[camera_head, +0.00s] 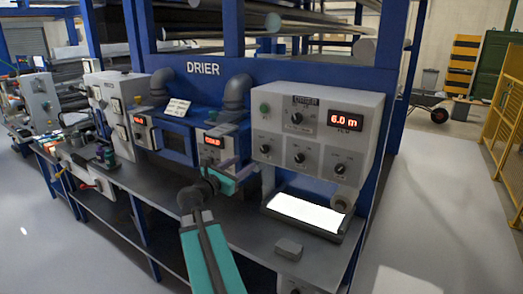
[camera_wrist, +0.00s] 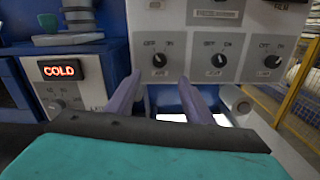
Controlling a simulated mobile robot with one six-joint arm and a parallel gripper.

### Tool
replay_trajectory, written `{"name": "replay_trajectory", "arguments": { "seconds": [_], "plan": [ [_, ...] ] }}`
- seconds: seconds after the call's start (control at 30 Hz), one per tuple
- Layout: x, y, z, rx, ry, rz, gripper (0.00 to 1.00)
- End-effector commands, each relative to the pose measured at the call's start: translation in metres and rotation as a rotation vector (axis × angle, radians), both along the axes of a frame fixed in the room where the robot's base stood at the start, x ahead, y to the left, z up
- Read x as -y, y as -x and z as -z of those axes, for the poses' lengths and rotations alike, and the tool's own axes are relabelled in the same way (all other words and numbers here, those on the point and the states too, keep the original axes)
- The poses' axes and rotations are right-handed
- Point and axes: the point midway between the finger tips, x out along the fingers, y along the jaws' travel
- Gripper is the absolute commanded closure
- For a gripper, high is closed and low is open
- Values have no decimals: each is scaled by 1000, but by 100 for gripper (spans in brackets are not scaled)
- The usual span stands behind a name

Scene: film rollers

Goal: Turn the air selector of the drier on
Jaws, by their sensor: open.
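The grey drier control panel (camera_head: 318,130) has a row of three dark knobs along its lower half, a left knob (camera_head: 265,149), a middle knob (camera_head: 299,157) and a right knob (camera_head: 340,168). In the wrist view the left knob (camera_wrist: 159,60), middle knob (camera_wrist: 219,60) and right knob (camera_wrist: 272,61) show, with small OFF/ON-like marks above them. I cannot read which is the air selector. My gripper (camera_wrist: 160,78) is open and empty, its two purple fingers pointing at the panel below the left knob, apparently apart from it. In the head view my gripper (camera_head: 240,167) is left of the panel.
A red COLD display (camera_wrist: 61,70) is on the blue oven unit at left. Below the panel lie a lit white plate (camera_head: 306,212) and a roller (camera_head: 342,203). A small grey block (camera_head: 289,248) lies on the dark bench (camera_head: 250,233). A 6.0 m display (camera_head: 346,121) glows on the panel.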

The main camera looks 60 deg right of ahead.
Motion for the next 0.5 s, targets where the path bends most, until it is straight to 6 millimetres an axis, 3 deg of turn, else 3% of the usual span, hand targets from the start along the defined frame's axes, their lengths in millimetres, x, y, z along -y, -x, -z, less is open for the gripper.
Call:
{"name": "replay_trajectory", "arguments": {
  "seconds": [0.5],
  "plan": [
    [6,-1,0,0,-1,-1,52]
  ]
}}
